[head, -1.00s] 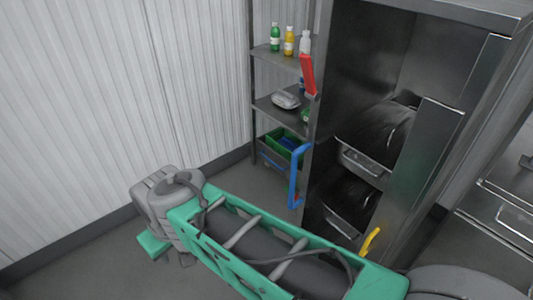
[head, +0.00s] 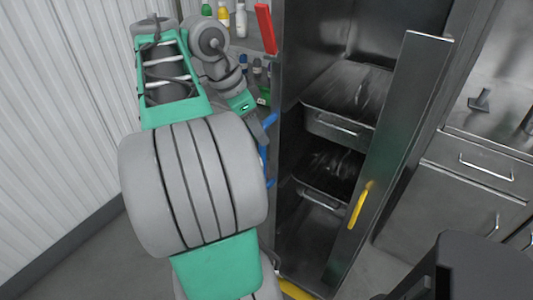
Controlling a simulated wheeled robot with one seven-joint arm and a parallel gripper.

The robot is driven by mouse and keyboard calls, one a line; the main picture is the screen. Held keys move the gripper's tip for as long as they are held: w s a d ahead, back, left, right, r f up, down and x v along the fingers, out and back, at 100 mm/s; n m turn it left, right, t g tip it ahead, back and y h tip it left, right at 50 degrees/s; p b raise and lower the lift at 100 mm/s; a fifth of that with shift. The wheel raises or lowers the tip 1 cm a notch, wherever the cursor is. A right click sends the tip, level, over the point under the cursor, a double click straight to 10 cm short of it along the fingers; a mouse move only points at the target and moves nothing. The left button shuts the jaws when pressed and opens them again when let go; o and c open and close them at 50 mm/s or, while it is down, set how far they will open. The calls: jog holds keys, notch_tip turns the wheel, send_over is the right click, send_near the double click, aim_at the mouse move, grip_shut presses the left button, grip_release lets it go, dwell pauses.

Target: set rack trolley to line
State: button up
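A tall metal rack cabinet (head: 288,170) stands right of centre in the head view, its front open. It holds metal pans with bar handles, an upper one (head: 335,128) and a lower one (head: 322,196). I cannot tell for certain that this cabinet is the rack trolley. A blue handle (head: 269,151) is upright at its left side, partly hidden by my arm. My gripper (head: 260,131) is beside the blue handle, behind my green wrist link. Its fingers are not clear, so I cannot tell whether it touches the handle or is open.
An open metal door panel (head: 392,150) with a yellow handle (head: 359,205) sticks out at the cabinet's right. A red handle (head: 266,29) is at upper left, near shelved bottles (head: 241,20). Metal drawers (head: 480,165) stand at right. Bare floor (head: 75,270) shows at lower left.

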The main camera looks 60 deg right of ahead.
jog(key=b+x, duration=0.4)
jog(key=x, duration=0.3)
grip_shut()
dwell(1.2)
